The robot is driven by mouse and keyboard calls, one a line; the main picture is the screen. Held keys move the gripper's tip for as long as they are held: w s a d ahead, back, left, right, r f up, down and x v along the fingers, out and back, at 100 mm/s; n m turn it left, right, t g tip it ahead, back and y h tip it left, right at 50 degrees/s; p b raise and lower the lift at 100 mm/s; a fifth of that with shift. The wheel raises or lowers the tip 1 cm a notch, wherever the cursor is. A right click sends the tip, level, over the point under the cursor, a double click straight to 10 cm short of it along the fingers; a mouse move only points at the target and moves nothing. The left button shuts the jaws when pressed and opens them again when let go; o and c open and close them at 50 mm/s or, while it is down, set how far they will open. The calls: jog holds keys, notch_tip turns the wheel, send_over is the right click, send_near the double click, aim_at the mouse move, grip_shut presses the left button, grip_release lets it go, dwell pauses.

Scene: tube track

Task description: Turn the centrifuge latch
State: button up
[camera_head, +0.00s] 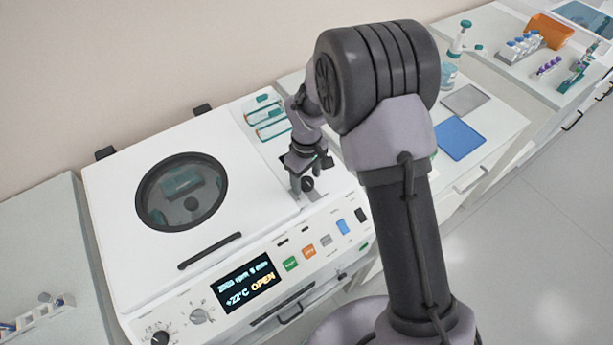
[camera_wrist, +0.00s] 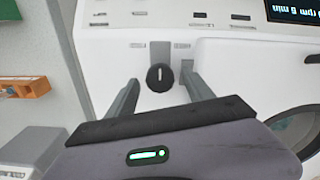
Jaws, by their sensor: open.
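The centrifuge (camera_head: 110,200) is a white box with a lid and a dark-rimmed round window (camera_head: 181,191). Its lid lies flat, and its display (camera_head: 246,283) reads OPEN. The latch is a small dark round knob (camera_head: 307,184) on a grey plate at the lid's right side. In the wrist view the latch knob (camera_wrist: 160,77) has a white mark along the picture's vertical. My gripper (camera_head: 306,172) points down over the latch. In the wrist view my gripper (camera_wrist: 161,74) is open, with one finger on each side of the knob and gaps visible between.
Teal-and-white items (camera_head: 266,117) lie behind my gripper. Front buttons and dials line the centrifuge panel. A blue mat (camera_head: 460,138) and an orange bin (camera_head: 549,31) stand on counters at the right. A small rack (camera_head: 40,313) is at lower left.

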aim_at(307, 181)
notch_tip(307, 181, up, 18)
jog(key=p, duration=0.3)
jog(key=shift+f+p, duration=0.25)
jog(key=shift+p, duration=0.1)
